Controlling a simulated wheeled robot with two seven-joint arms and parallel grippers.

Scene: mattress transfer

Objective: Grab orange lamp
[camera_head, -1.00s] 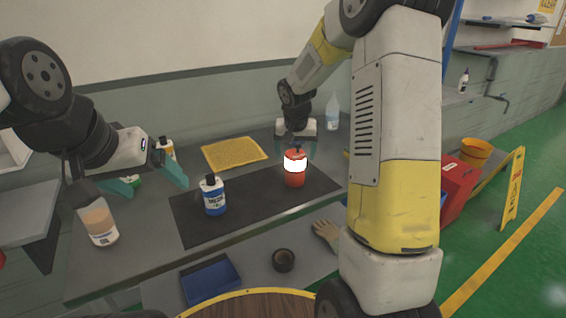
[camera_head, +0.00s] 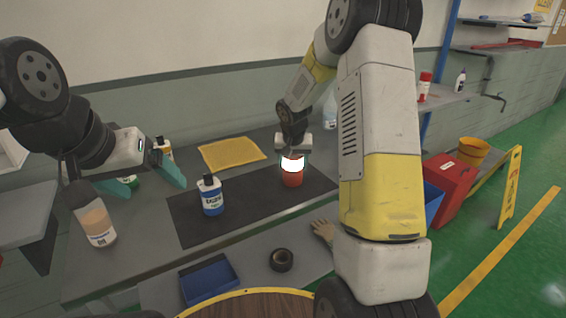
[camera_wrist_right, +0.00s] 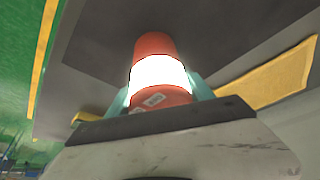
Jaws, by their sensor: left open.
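The orange lamp (camera_head: 292,178), with a glowing white band, stands upright on the dark mat (camera_head: 240,212) on the workbench. My right gripper (camera_head: 292,161) is over the lamp from above, with its teal fingers against the two sides of the glowing band. In the right wrist view the lamp (camera_wrist_right: 153,43) lies between the fingers (camera_wrist_right: 160,92), which sit close against it; parts of the fingers are hidden behind the lamp and gripper body. My left gripper (camera_head: 150,183) is open and empty above the left side of the bench.
A blue-labelled bottle (camera_head: 211,196) stands on the mat left of the lamp. A yellow cloth (camera_head: 231,153) lies behind the mat. A blue tray (camera_head: 209,277), black tape roll (camera_head: 281,260) and glove (camera_head: 325,232) are in front.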

